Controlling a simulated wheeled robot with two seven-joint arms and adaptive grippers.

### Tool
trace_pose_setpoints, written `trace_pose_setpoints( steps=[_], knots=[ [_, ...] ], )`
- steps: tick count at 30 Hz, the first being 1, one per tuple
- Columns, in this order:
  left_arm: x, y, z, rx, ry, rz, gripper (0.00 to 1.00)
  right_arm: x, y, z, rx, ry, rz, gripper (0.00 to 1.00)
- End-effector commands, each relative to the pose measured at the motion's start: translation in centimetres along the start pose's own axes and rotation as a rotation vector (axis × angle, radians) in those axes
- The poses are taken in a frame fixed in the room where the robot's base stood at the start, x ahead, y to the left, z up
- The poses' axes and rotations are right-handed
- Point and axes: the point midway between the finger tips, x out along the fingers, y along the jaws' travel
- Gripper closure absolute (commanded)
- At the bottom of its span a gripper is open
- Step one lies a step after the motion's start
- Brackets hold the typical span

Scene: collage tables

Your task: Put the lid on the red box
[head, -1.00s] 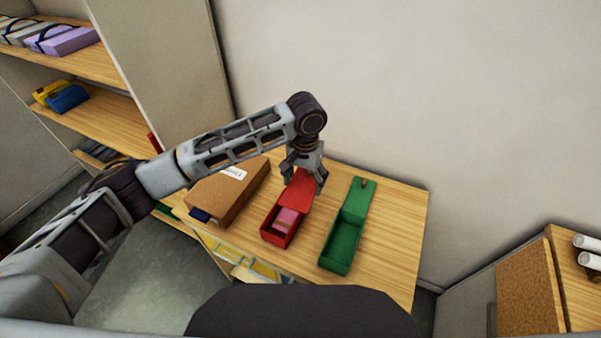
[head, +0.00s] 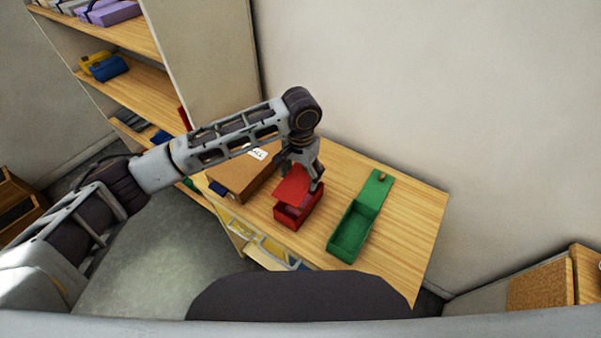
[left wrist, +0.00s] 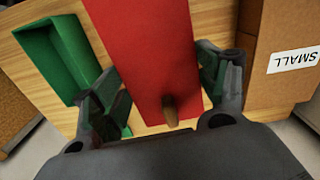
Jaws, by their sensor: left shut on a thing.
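The red box (head: 297,219) stands on the wooden table in the head view. The red lid (head: 291,187) is over its back part, at an angle to the box, and the front of the box shows open. I cannot tell whether the lid touches the rim. In the left wrist view the lid (left wrist: 145,45) fills the middle, with a brown knob (left wrist: 170,110) near the palm, and hides the red box. My right gripper is not in view.
A green box (head: 353,232) stands open to the right, its green lid (head: 376,188) at its far end. A brown cardboard box (head: 238,178) with a white label is on the left. Shelves (head: 125,75) stand at the back left. The table's right side is clear.

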Motion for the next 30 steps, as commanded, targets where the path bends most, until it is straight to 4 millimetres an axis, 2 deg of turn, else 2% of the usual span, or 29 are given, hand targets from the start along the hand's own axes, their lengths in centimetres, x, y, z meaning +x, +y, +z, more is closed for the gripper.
trace_pose_setpoints(
  steps=[13, 30],
  knots=[
    [-0.03, 0.1, -0.06, 0.079, 0.0, 0.001, 0.48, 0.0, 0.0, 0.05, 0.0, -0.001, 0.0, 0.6],
    [0.24, 0.09, -0.06, 0.082, 0.0, 0.001, 0.48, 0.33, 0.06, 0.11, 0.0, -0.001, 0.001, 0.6]
  ],
)
